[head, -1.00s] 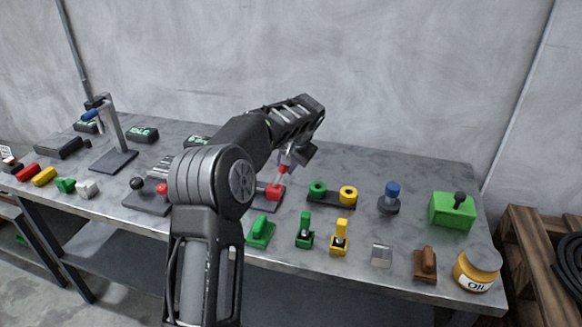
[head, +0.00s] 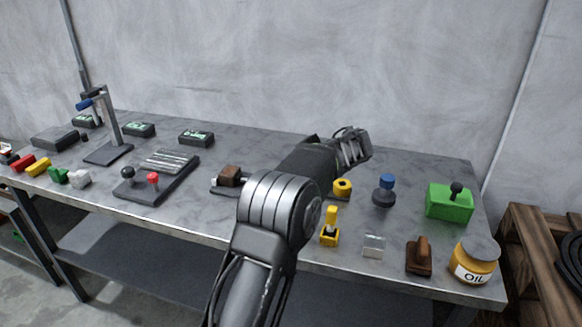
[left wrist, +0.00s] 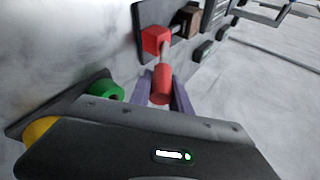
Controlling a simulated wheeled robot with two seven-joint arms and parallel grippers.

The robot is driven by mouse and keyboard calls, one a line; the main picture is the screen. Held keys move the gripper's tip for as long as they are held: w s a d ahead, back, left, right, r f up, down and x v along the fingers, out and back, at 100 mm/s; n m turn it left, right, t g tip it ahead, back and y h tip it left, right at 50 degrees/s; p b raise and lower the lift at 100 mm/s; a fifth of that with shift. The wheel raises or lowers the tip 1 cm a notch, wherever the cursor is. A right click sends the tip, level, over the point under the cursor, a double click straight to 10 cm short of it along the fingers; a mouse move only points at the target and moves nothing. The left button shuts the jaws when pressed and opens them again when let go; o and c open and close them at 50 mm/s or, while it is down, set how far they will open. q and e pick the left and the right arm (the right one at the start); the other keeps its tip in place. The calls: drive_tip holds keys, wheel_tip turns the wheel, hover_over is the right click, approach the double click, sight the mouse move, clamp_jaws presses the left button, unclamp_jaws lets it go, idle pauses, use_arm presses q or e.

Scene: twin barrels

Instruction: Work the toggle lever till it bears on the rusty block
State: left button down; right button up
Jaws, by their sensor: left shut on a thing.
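My left gripper (left wrist: 161,96) is shut on the red grip (left wrist: 162,80) of the toggle lever in the left wrist view. A thin rod joins the grip to the red toggle body (left wrist: 155,40) on a dark base plate. The rusty block (left wrist: 190,20) stands beyond the red body on the same plate. A grey plunger (left wrist: 176,29) lies between them; I cannot tell whether it touches the block. In the head view the rusty block (head: 229,174) shows left of my arm, which hides the lever and my fingers. My right gripper is not in view.
A yellow clamp (head: 330,228), a blue-topped knob (head: 385,190) and a green box (head: 450,202) stand to the right.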

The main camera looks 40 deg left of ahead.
use_arm(q)
drive_tip(key=c, duration=1.2)
unclamp_jaws()
drive_tip(key=shift+d, duration=0.1)
drive_tip(key=w+v, duration=0.1)
drive_tip(key=v, duration=0.6)
drive_tip(key=shift+s+d+r+b, duration=0.15)
drive_tip(key=shift+s+d+b, duration=0.1)
drive_tip(key=shift+s+b, duration=0.2)
